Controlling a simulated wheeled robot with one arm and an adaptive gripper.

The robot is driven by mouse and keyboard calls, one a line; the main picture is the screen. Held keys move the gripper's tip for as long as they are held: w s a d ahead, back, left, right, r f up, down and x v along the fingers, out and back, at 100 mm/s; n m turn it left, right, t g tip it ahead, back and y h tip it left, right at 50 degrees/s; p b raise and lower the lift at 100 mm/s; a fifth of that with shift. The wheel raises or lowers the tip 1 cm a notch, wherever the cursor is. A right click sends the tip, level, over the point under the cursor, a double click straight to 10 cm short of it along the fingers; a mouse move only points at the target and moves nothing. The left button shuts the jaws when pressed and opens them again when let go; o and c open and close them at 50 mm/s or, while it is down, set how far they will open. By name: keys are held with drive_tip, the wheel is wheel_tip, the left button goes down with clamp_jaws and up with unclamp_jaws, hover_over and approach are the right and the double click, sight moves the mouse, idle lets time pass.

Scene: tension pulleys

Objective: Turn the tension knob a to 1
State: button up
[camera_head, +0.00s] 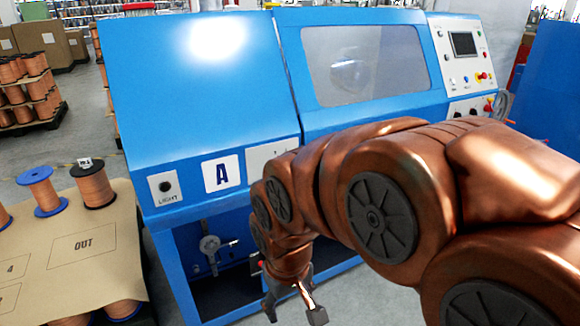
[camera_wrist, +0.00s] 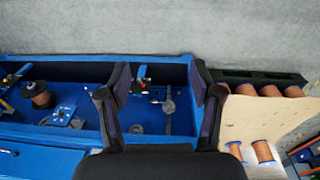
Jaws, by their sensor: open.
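Below the label, in the open bay, a grey pulley mechanism with a lever (camera_head: 210,246) is mounted. A small red part shows nearby, partly behind my arm. My gripper (camera_head: 294,308) is open and empty, low in front of the bay. In the wrist view, my gripper (camera_wrist: 160,82) has its fingers spread wide. A grey lever mechanism (camera_wrist: 168,103) and a small red part (camera_wrist: 142,80) show between the fingers, beyond them and untouched. I cannot make out the tension knob's scale or setting.
A control panel (camera_head: 463,55) is at upper right. In the wrist view, a copper spool (camera_wrist: 37,95) sits inside the bay.

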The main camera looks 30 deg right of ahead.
drive_tip(key=shift+w+d+f+t+h+b, duration=0.15)
drive_tip(key=shift+w+d+f+t+b, duration=1.05)
drive_tip(key=shift+w+d+t, duration=3.6)
drive_tip(key=shift+w+d+f+t+h+b, duration=0.1)
drive_tip(key=shift+w+d+f+t+b, duration=0.85)
drive_tip(key=shift+w+d, duration=7.65)
drive_tip(key=shift+w+d+f+t+h+b, duration=0.35)
drive_tip(key=shift+w+d+t+b, duration=2.1)
drive_tip(key=shift+w, duration=9.2)
drive_tip(key=shift+a+f+t+p, duration=0.15)
drive_tip(key=shift+a+t+p, duration=0.15)
drive_tip(key=shift+a+t, duration=0.35)
drive_tip(key=shift+a, duration=0.15)
drive_tip(key=c, duration=1.1)
drive_tip(key=shift+c, duration=0.2)
